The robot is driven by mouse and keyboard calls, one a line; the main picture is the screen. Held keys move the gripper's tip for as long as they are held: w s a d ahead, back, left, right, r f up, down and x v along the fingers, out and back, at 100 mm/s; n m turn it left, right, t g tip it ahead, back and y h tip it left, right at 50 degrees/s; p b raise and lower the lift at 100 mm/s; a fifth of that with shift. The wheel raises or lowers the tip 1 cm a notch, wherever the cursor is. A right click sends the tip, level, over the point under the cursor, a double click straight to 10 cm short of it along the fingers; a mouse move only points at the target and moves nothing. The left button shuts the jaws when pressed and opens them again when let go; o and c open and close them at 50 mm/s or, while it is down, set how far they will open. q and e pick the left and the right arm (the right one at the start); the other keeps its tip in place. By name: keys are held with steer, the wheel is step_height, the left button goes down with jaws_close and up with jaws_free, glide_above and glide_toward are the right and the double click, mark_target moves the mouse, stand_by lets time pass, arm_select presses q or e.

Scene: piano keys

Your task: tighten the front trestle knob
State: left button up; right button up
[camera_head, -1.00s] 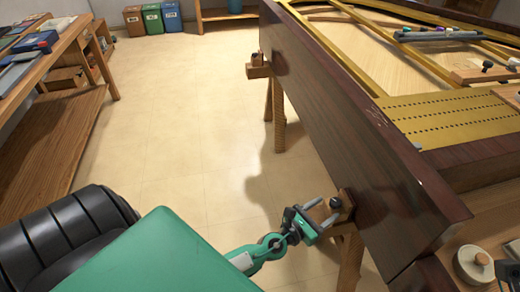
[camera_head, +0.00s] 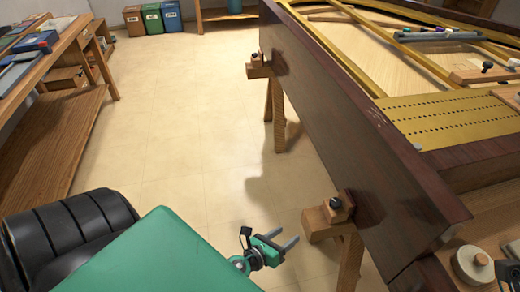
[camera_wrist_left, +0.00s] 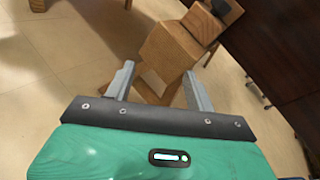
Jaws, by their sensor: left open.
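The front trestle (camera_head: 338,226) is a wooden stand under the near end of the dark piano case. Its black knob (camera_head: 336,203) sits on the top block, close against the case. My left gripper (camera_head: 287,245) is open and empty, to the left of the trestle and apart from the knob. In the left wrist view the two grey fingers (camera_wrist_left: 160,88) point toward the trestle's wooden block (camera_wrist_left: 172,52), with the dark knob (camera_wrist_left: 221,7) at the top edge, partly cut off. My right gripper is not in view.
The dark piano case side (camera_head: 360,130) runs along the right of the trestles. A rear trestle (camera_head: 272,95) with its own knob stands farther back. A wooden workbench (camera_head: 50,60) is at the left. The tiled floor (camera_head: 190,130) between is clear.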

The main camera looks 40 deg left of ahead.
arm_select(q)
steer(key=s+a+f+n+g+y+p, duration=0.1)
steer(key=s+a+f+n+g+p, duration=0.1)
steer(key=f+n, duration=0.3)
steer(key=s+a+f+n+g+y+p, duration=0.1)
steer(key=s+a+f+n+g+p, duration=0.1)
steer(key=f+n, duration=0.3)
step_height(320, 180, down, 4)
steer(key=shift+s+a+r+g, duration=0.15)
steer(key=shift+s+a+g, duration=0.15)
steer(key=shift+s+a, duration=0.35)
steer(key=shift+s+d, duration=0.1)
steer(key=shift+d, duration=0.05)
